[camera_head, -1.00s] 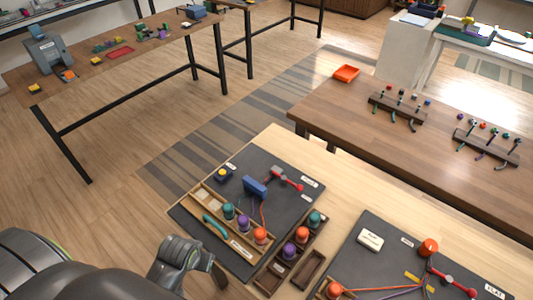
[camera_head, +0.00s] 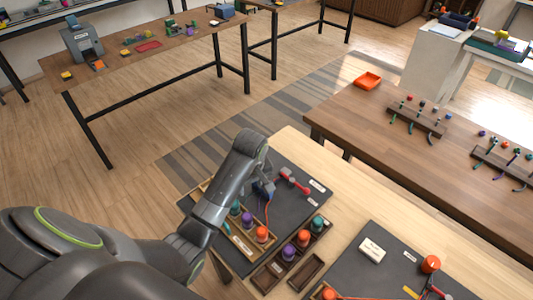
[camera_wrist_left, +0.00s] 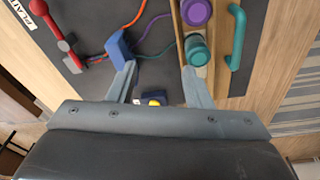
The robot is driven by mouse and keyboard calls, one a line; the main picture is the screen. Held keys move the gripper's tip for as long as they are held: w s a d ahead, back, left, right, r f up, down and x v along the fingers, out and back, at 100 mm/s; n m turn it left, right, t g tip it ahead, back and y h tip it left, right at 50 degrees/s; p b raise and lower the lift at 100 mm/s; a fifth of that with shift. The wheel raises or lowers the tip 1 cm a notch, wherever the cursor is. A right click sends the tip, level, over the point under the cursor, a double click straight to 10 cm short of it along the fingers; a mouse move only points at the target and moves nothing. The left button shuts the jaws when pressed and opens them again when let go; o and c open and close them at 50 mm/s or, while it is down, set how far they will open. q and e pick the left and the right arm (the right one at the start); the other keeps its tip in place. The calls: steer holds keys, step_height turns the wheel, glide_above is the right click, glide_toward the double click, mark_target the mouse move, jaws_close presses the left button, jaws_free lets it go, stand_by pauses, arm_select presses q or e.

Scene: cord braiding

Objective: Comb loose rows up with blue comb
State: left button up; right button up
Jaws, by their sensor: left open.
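The blue comb (camera_head: 265,188) stands on the dark mat (camera_head: 300,208), partly hidden by my left arm in the head view. In the left wrist view the blue comb (camera_wrist_left: 118,46) is at the tip of the left-hand finger; I cannot tell if they touch. My left gripper (camera_wrist_left: 160,72) is open, with nothing held between its fingers. In the head view it (camera_head: 258,180) is over the mat beside the comb. Orange, purple and teal cords (camera_wrist_left: 157,20) run near the comb from a red clamp (camera_wrist_left: 62,44). My right gripper is not in view.
A teal spool (camera_wrist_left: 197,50) and purple spool (camera_wrist_left: 196,12) stand close to the right-hand finger, with a teal curved handle (camera_wrist_left: 238,40) beyond. A small dark block with a yellow top (camera_wrist_left: 154,100) lies near the gripper. A second mat (camera_head: 385,262) is at right.

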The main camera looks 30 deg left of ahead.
arm_select(q)
steer(key=w+d+r+n, duration=0.1)
steer(key=w+r+n, duration=0.2)
steer(key=w+r, duration=0.35)
steer(key=shift+n+g, duration=0.3)
steer(key=shift+g, duration=0.1)
steer(key=f, duration=0.5)
steer(key=w+a+f+b, duration=0.1)
steer(key=f, duration=1.1)
steer(key=shift+w+a, duration=0.3)
steer(key=shift+a, duration=0.05)
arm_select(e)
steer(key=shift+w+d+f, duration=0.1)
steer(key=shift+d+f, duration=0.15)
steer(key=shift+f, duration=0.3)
arm_select(q)
steer(key=shift+c, duration=0.4)
jaws_close()
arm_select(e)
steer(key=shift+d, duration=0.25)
